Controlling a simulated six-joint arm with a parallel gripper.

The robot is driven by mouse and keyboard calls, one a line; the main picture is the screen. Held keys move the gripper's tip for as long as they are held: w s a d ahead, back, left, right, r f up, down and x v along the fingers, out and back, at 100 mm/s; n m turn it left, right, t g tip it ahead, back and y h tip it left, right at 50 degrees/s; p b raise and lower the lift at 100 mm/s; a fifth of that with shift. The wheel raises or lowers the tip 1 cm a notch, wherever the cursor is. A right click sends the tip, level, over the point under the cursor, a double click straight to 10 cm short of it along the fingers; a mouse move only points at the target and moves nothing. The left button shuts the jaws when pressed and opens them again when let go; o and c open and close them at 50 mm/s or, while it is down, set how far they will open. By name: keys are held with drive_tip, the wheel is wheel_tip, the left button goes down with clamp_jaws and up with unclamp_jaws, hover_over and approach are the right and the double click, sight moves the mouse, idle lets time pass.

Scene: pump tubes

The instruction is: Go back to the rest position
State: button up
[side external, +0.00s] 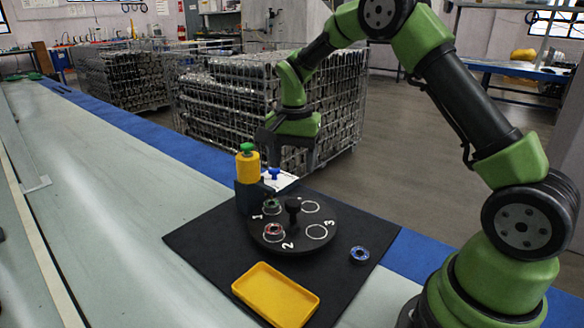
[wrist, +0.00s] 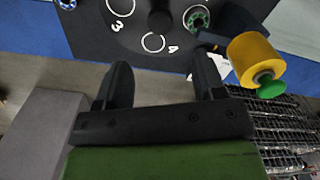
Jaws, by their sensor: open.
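My gripper (side external: 290,150) is open and empty, above and behind the black turntable (side external: 318,248) in the side view. In the wrist view its two fingers (wrist: 163,64) stand wide apart with nothing between them. The turntable has a central knob (side external: 293,205) and marked circles. A green-and-dark ring part (side external: 271,206) sits at circle 1 and a red ring part (side external: 273,230) at circle 2. Circles 3 and 4 look empty. The green ring also shows in the wrist view (wrist: 196,18).
A yellow cylinder with a green top (side external: 247,166) stands in a dark holder behind the turntable, close to my gripper. A blue knob (side external: 274,173) is beside it. A blue ring (side external: 360,254) and an empty yellow tray (side external: 275,293) lie on the black mat (side external: 190,255).

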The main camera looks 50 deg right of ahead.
drive_tip(key=s+a+r+n+t, duration=0.4)
drive_tip(key=s+a+r+n, duration=0.15)
drive_tip(key=s+r, duration=0.6)
drive_tip(key=s+a+r+n+t+y, duration=0.2)
drive_tip(key=s+a+r+n+t, duration=0.1)
drive_tip(key=s, duration=0.7)
drive_tip(key=shift+s+a+n, duration=0.35)
drive_tip(key=shift+a+n, duration=0.1)
drive_tip(key=shift+a, duration=0.45)
